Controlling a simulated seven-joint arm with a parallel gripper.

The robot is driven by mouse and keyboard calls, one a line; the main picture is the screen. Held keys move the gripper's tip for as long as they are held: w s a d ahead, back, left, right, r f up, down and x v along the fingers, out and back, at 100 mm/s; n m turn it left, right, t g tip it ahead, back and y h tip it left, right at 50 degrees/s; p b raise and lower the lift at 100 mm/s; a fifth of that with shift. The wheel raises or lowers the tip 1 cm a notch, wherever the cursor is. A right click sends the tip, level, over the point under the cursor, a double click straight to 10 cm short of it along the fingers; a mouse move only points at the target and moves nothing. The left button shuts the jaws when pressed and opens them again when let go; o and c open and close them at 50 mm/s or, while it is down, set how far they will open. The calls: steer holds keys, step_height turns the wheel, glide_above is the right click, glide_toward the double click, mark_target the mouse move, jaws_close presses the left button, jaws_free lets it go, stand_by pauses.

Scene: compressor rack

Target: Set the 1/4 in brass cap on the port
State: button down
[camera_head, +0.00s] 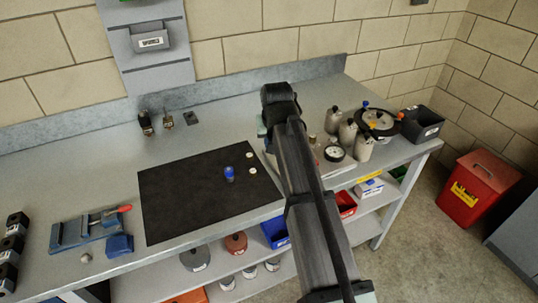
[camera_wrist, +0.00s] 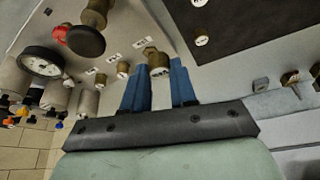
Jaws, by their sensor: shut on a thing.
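In the wrist view my gripper (camera_wrist: 158,75) has its two blue fingers on either side of a small brass cap (camera_wrist: 157,62). The cap sits between the fingertips, close to a pale surface that carries a row of smaller brass pieces (camera_wrist: 122,70) with white labels. I cannot tell whether the cap touches that surface. In the head view my arm hides the gripper and the cap. A blue-topped fitting (camera_head: 229,174) stands on the black mat (camera_head: 185,205). I cannot tell for certain which piece is the port.
White discs (camera_head: 252,171) lie on the mat's right side. A gauge (camera_wrist: 42,62), grey cylinders (camera_head: 348,132) and a dark bin (camera_head: 421,123) crowd the bench's right end. Much of the mat is clear.

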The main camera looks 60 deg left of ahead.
steer(key=w+a, duration=0.2)
steer(key=a, duration=0.1)
steer(key=w+a, duration=0.2)
steer(key=shift+a+f, duration=0.1)
steer(key=shift+f, duration=0.15)
steer(key=shift+w+f, duration=0.1)
steer(key=shift+f, duration=1.9)
steer(key=shift+f, duration=1.05)
steer(key=c, duration=0.8)
jaws_free()
steer(key=shift+o, duration=0.3)
steer(key=o, duration=0.3)
